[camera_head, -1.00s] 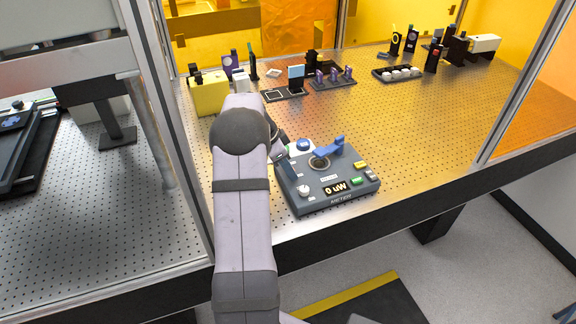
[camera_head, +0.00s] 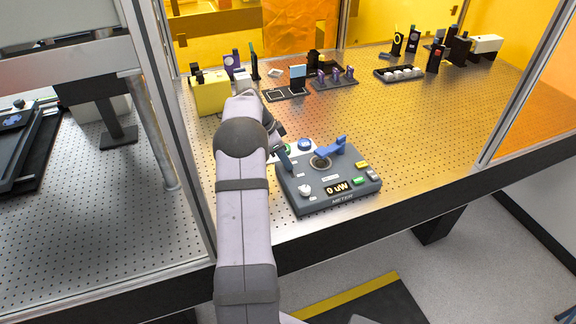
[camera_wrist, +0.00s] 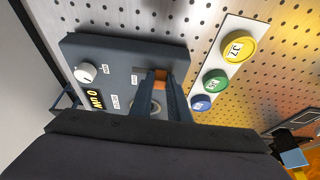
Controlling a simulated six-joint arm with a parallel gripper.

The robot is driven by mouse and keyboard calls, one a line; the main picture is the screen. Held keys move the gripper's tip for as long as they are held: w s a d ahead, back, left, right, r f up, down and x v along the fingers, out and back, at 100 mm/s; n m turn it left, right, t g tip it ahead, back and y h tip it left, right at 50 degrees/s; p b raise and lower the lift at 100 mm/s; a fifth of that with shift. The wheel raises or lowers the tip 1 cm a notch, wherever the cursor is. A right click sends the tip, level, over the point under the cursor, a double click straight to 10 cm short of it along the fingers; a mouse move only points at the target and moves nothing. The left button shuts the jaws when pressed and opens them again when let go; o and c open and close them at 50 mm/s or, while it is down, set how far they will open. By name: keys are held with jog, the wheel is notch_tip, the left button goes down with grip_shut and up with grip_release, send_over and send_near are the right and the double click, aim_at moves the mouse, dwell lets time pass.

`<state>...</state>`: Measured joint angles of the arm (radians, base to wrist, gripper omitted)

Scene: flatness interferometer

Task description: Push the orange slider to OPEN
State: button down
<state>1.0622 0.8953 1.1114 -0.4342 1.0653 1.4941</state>
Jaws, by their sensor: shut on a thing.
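The orange slider (camera_wrist: 160,80) shows in the wrist view in a slot of the dark meter box (camera_wrist: 110,55). My gripper (camera_wrist: 161,74) is shut on it, with one dark finger on each side. Small labels beside the slot are too small to read. In the head view my gripper (camera_head: 286,162) reaches down at the left side of the meter box (camera_head: 345,172). The slider cannot be made out there.
The box carries a white knob (camera_head: 305,190), a display (camera_head: 337,188) reading 0 uW and a blue piece (camera_head: 331,149) over a round opening. A white strip with yellow (camera_wrist: 239,46), green (camera_wrist: 215,82) and blue (camera_wrist: 201,103) buttons lies alongside. Optics stand farther back.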

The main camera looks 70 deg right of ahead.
jog(key=shift+w+d+r, duration=0.1)
jog(key=shift+w+d, duration=0.3)
jog(key=shift+w, duration=0.05)
jog(key=c, duration=1.7)
grip_release()
jog(key=shift+d, duration=0.1)
jog(key=shift+b+v, duration=1.3)
jog(key=shift+v, duration=2.35)
jog(key=shift+w, duration=0.15)
